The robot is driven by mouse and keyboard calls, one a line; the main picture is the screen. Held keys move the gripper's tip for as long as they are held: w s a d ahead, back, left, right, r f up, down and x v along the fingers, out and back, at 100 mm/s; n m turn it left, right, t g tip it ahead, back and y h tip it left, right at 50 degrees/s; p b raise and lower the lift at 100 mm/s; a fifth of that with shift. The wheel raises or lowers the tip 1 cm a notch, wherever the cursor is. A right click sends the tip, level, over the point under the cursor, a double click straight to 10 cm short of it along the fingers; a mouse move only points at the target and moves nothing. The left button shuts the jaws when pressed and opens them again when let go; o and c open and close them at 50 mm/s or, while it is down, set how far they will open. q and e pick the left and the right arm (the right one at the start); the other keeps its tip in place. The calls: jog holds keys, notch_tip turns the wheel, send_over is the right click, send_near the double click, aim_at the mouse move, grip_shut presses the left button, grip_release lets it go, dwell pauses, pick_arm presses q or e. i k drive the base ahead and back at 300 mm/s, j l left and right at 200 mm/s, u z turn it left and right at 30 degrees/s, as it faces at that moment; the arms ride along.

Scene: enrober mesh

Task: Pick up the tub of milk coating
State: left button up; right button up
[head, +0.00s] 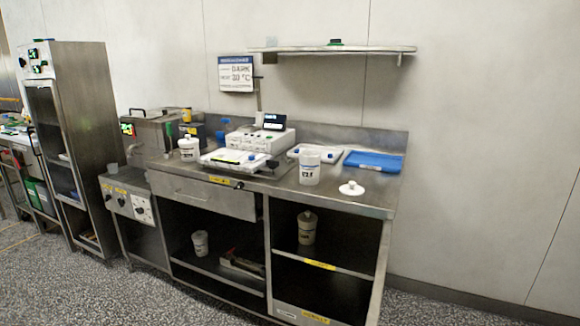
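Several tubs are in the head view, and their labels are too small for me to tell which holds milk coating. An open-looking white tub (310,170) with dark print stands on the right part of the steel bench. A second white tub (189,150) stands on the bench further left. A cream lidded tub (307,228) stands on the right shelf under the bench. A smaller white tub (200,243) stands low in the left bay. Neither of my grippers is in view.
The steel bench (375,202) carries a white machine (262,140), a blue tray (374,161) and a white lid (351,188). A sign (236,74) reads DARK and 30 °C. A wall shelf (385,49) hangs above. A tall cabinet (90,110) stands left. Floor in front is clear.

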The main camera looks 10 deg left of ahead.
aim_at(309, 160)
jog(key=i+j, duration=0.2)
jog(key=j, duration=0.15)
jog(key=i+j+z, duration=0.15)
jog(key=j, duration=0.2)
jog(key=i+j, duration=0.2)
jog(key=j, duration=0.2)
jog(key=i+j+z, duration=0.15)
jog(key=j, duration=0.2)
jog(key=i+j, duration=0.2)
jog(key=j, duration=0.2)
